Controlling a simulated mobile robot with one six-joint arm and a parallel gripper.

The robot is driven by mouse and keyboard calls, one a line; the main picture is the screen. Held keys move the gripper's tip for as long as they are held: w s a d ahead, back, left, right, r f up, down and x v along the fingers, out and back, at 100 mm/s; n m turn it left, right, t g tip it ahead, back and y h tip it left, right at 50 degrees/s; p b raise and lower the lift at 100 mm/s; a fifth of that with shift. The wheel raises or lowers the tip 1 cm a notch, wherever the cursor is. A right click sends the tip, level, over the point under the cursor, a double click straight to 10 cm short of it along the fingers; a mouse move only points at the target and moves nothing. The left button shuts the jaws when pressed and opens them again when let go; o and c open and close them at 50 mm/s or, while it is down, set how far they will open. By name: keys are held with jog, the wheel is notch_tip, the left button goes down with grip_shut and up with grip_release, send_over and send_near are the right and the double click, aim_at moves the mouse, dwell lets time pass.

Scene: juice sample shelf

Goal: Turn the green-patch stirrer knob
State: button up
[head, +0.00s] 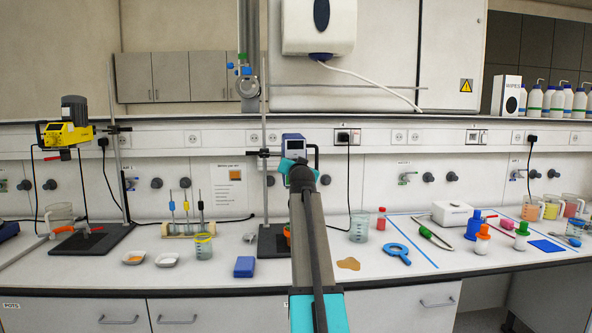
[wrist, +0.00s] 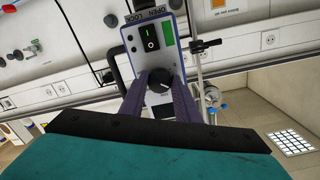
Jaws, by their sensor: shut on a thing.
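The stirrer (wrist: 143,58) is a grey box with a blue rim, a black switch and a green patch (wrist: 168,33) on its front. Its black knob (wrist: 160,79) has a white pointer mark. In the wrist view my gripper (wrist: 160,82) has one finger on each side of the knob and is shut on it. In the head view the stirrer (head: 293,137) hangs on a stand rod behind my gripper (head: 300,176), which hides the knob there.
A yellow stirrer (head: 68,135) stands on another stand at the left. A stand rod (head: 265,190) rises just left of my arm. A beaker (head: 359,228), a blue magnifier (head: 397,252) and a blue block (head: 244,266) lie on the bench around it.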

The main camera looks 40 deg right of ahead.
jog(key=n+b, duration=0.1)
jog(key=n, duration=1.2)
jog(key=shift+s+h+b, duration=0.1)
jog(key=shift+h+b, duration=0.2)
jog(key=shift+h, duration=0.1)
jog(key=o, duration=1)
jog(key=shift+o, duration=0.2)
jog(key=shift+s, duration=0.1)
jog(key=b+v, duration=0.1)
jog(key=v, duration=1.2)
jog(key=shift+a, duration=0.3)
jog(key=shift+s, duration=0.15)
